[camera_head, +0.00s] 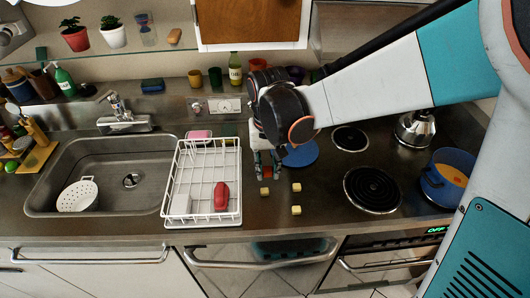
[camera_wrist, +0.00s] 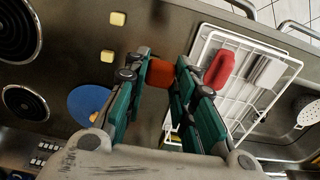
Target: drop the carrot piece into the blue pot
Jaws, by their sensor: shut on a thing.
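My gripper (camera_head: 268,176) hangs over the counter just right of the dish rack. In the wrist view its green-padded fingers (camera_wrist: 163,68) are shut on the orange carrot piece (camera_wrist: 160,73), held at the fingertips. In the head view the carrot piece (camera_head: 267,171) shows as a small orange patch between the fingers, partly hidden. The blue pot (camera_head: 432,190) stands at the far right of the hob, well away from my gripper. It is open at the top, with something orange-yellow inside. The pot is not in the wrist view.
Several small yellow cubes (camera_head: 296,210) lie on the counter near my gripper. A blue disc (camera_head: 303,153) lies behind. The white dish rack (camera_head: 178,160) holds a red item (camera_head: 221,195). A coil burner (camera_head: 372,189) and a kettle (camera_head: 415,129) are toward the pot.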

